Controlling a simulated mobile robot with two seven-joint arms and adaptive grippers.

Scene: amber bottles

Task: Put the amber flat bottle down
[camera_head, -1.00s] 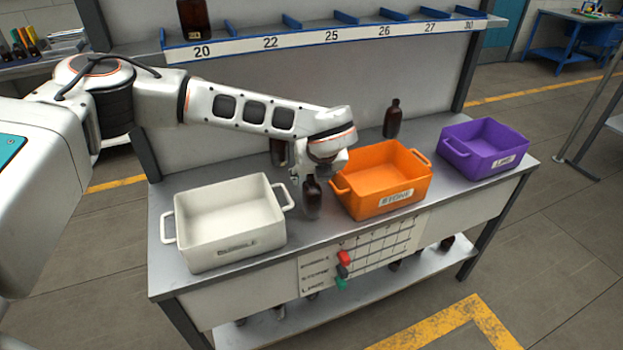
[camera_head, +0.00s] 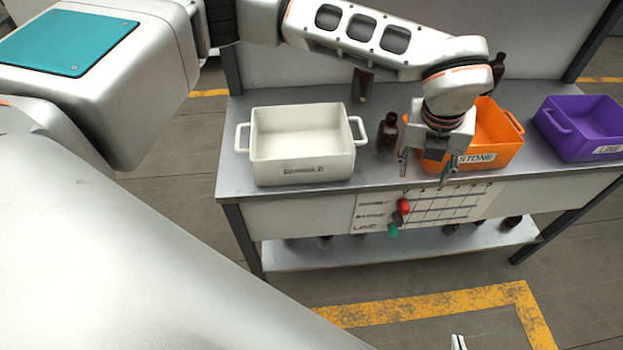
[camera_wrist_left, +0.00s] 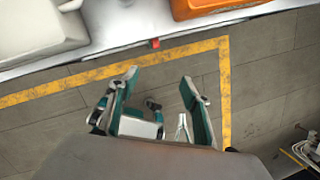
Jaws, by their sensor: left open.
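Several dark amber bottles stand on the grey bench. One amber bottle (camera_head: 388,131) is upright between the white and orange bins. Another (camera_head: 362,84) stands behind it, partly hidden by my left arm, and a third (camera_head: 497,66) shows behind that arm at the right. I cannot tell for sure which is the flat one. My left gripper (camera_head: 428,168) is open and empty in front of the orange bin, right of the nearest bottle and apart from it. In the left wrist view its fingers (camera_wrist_left: 157,92) are spread over bare floor. Only a tip of my right gripper (camera_head: 458,342) shows.
The white bin (camera_head: 300,170) stands left on the bench, the orange bin (camera_head: 508,132) right of the middle, the purple bin (camera_head: 580,130) far right. A marked board (camera_head: 440,205) with coloured knobs hangs at the front. A lower shelf (camera_head: 350,255) holds more bottles.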

